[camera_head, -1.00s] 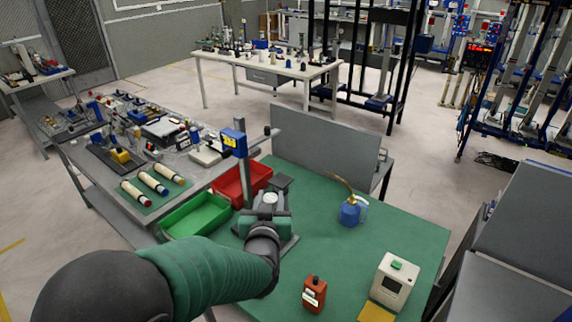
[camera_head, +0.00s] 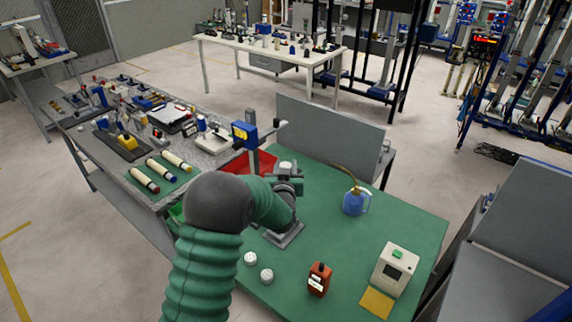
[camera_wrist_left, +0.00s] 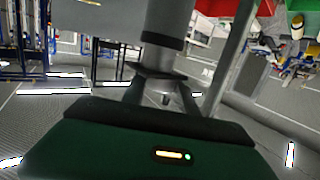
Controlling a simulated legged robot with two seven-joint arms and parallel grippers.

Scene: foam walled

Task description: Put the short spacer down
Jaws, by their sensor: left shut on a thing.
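My left gripper (camera_head: 286,172) reaches over the green-topped table (camera_head: 410,225), beside the measuring stand with a blue display (camera_head: 243,131). It is shut on a short pale cylinder (camera_head: 286,166), apparently the short spacer, whose whitish top shows in the head view. In the left wrist view a pale grey cylinder with a dark band (camera_wrist_left: 168,30) rises at the fingers (camera_wrist_left: 164,95). The stand's grey base plate (camera_head: 284,238) shows partly from under my arm. Whether the spacer touches anything below is hidden. My right gripper is not in view.
Two small white round pieces (camera_head: 251,258) (camera_head: 266,275) lie at the table's near left. A red bin (camera_head: 236,166) and a mostly hidden green bin (camera_head: 176,212) are left.

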